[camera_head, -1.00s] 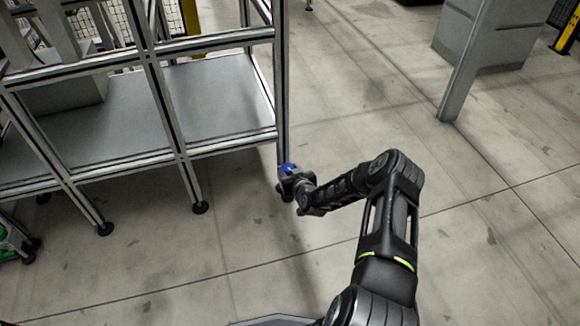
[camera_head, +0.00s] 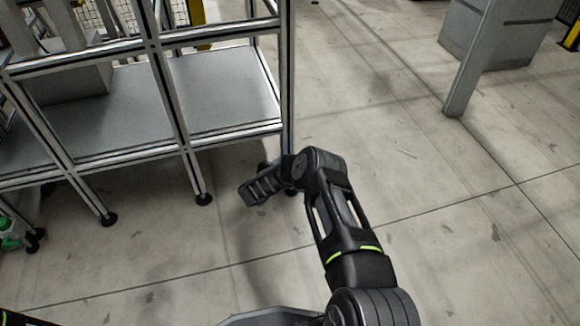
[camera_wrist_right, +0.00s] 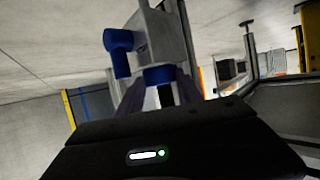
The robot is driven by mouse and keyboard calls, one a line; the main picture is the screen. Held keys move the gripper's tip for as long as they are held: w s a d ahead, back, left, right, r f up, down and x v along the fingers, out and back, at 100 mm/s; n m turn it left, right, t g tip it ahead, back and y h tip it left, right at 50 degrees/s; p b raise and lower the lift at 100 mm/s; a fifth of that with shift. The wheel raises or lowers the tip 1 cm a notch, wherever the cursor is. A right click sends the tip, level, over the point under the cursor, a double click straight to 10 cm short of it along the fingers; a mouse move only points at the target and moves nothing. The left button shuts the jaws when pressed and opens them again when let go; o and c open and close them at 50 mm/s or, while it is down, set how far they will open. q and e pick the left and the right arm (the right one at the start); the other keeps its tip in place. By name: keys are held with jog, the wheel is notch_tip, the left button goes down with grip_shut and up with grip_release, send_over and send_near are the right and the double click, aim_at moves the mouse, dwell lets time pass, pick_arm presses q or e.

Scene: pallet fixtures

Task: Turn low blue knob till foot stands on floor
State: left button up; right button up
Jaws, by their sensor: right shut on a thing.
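In the right wrist view, a grey bracket (camera_wrist_right: 165,35) carries two blue parts. One is a blue knob (camera_wrist_right: 158,74) at its near end. The other is a bent blue knob or lever (camera_wrist_right: 119,48) to the left. My right gripper (camera_wrist_right: 162,88) is shut on the near blue knob, with a finger on each side of it. The bent blue part is outside the fingers. In the head view my right arm covers the gripper and both blue parts at the frame's corner post (camera_head: 288,90). The foot's contact with the floor cannot be made out. My left gripper is not in view.
The metal frame with its grey shelf (camera_head: 222,90) stands at the left on posts with black feet (camera_head: 204,199). A grey leaning post (camera_head: 468,75) and cabinet stand at the upper right. The floor (camera_head: 440,210) between and in front is clear.

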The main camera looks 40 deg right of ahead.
jog(key=shift+w+m+g, duration=0.1)
jog(key=shift+m+g, duration=0.2)
jog(key=shift+g, duration=0.1)
jog(key=o, duration=1.4)
jog(key=shift+c, duration=0.2)
